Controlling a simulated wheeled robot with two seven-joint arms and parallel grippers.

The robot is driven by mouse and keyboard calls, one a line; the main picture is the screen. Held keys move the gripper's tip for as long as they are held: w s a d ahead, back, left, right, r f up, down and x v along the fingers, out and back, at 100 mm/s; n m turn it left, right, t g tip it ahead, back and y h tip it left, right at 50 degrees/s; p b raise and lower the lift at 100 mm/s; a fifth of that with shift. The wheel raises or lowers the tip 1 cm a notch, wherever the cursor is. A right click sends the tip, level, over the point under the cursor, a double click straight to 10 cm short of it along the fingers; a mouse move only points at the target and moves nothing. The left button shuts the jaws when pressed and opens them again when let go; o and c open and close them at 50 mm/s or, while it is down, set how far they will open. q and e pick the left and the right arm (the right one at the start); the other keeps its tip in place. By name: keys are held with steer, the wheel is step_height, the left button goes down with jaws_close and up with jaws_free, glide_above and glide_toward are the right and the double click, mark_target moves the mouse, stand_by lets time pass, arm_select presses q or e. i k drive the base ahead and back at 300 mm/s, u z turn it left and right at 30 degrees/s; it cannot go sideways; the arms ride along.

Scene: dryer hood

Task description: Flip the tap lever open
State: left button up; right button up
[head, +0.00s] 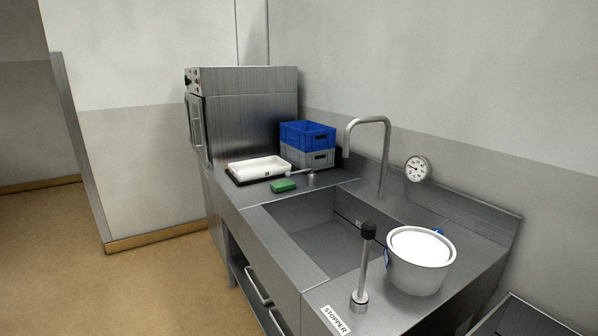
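A small metal fitting (311,179) with a short, near-horizontal lever (298,174) stands on the counter at the back left of the sink; it looks like the tap lever, lying low and pointing left. The tall bent metal spout (385,155) rises behind the sink basin (318,232), its outlet to the left. No water shows at the spout. An upright metal rod with a black knob (364,262) stands at the front right of the basin, by a "STOPPER" label (335,319). Neither of my grippers is in view.
A green sponge (284,186) and a white tray (259,168) lie left of the lever. Blue (307,135) and grey (318,159) crates are stacked behind it. A white bucket (418,272) stands right of the basin. A round gauge (418,169) is at the back wall.

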mark_target(288, 174)
steer(key=k, duration=0.5)
steer(key=u, duration=1.3)
steer(key=i, duration=2.95)
steer(key=z, duration=3.05)
